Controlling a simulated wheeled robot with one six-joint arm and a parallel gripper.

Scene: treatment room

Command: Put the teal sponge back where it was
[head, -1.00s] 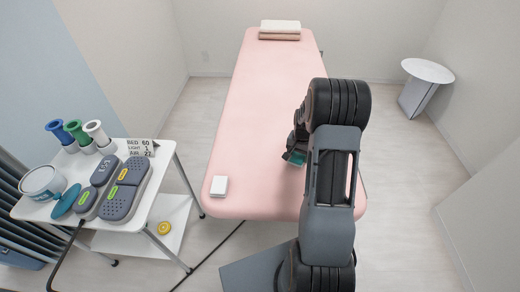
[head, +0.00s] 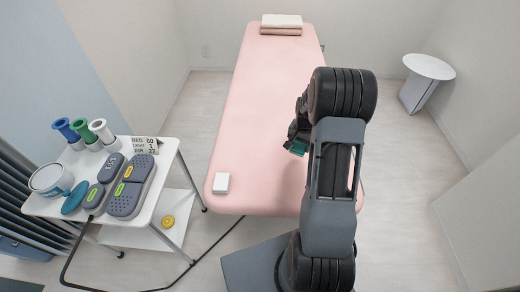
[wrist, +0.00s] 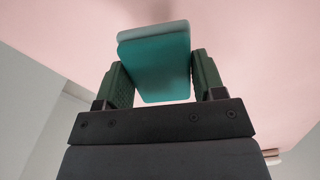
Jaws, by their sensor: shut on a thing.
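The teal sponge (wrist: 155,65) is a block with a paler top layer, held between the two green finger pads of my gripper (wrist: 160,80) in the wrist view. In the head view my gripper (head: 297,140) is above the pink treatment bed (head: 255,110), and a bit of the sponge (head: 298,147) shows at its tip. My arm hides part of the bed's right side. I cannot tell how high above the bed the sponge is.
Folded towels (head: 281,22) lie at the far end. A round side table (head: 428,67) stands at right.

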